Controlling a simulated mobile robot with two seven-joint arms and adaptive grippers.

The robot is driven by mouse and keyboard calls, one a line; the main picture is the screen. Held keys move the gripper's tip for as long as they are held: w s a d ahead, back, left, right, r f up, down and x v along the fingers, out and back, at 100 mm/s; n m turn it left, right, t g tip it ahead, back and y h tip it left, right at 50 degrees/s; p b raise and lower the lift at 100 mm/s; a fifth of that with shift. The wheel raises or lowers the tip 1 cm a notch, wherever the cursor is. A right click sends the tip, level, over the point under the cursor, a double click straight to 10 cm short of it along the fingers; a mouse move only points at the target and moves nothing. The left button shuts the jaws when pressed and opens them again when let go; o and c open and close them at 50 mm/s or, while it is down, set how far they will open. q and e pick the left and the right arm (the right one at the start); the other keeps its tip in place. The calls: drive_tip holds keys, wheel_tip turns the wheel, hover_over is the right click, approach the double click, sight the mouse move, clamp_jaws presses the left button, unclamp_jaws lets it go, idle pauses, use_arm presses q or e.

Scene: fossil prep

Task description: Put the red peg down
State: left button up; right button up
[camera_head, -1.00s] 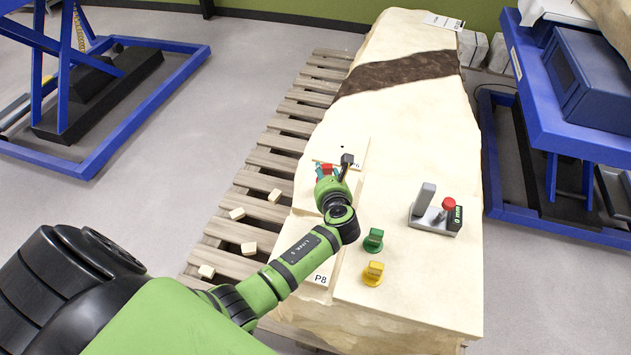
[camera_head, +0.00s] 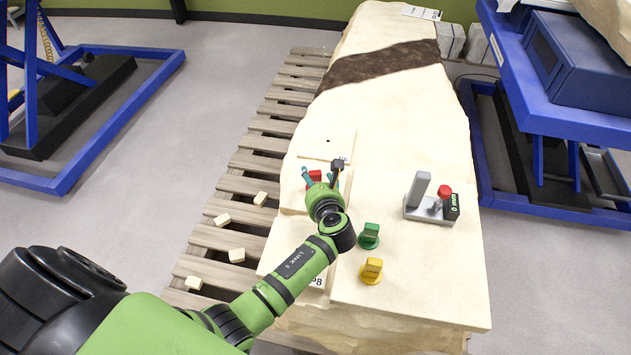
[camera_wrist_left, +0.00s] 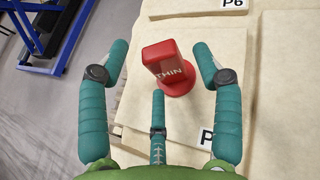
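The red peg (camera_head: 315,176), marked "THIN", has a block-like head above a round base. It also shows in the left wrist view (camera_wrist_left: 170,70), where it appears to stand on a pale slab piece. My left gripper (camera_head: 320,184) is behind it from the near side. In the left wrist view its teal fingers (camera_wrist_left: 160,68) are spread around the peg with visible gaps on both sides, so it is open. The slab piece's label, starting with "P", is partly hidden by a finger. My right gripper is in neither view.
A green peg (camera_head: 369,236) and a yellow peg (camera_head: 371,271) stand on the big pale block (camera_head: 410,130). A grey gauge with a red knob (camera_head: 430,208) stands at right. Several small pale blocks lie on the wooden pallet (camera_head: 270,127). Label P6 (camera_wrist_left: 233,4) is on the farther piece.

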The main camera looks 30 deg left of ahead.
use_arm(q)
drive_tip(key=shift+r, duration=0.25)
drive_tip(key=p+v, duration=0.1)
drive_tip(key=v, duration=1.1)
drive_tip(key=shift+f, duration=0.1)
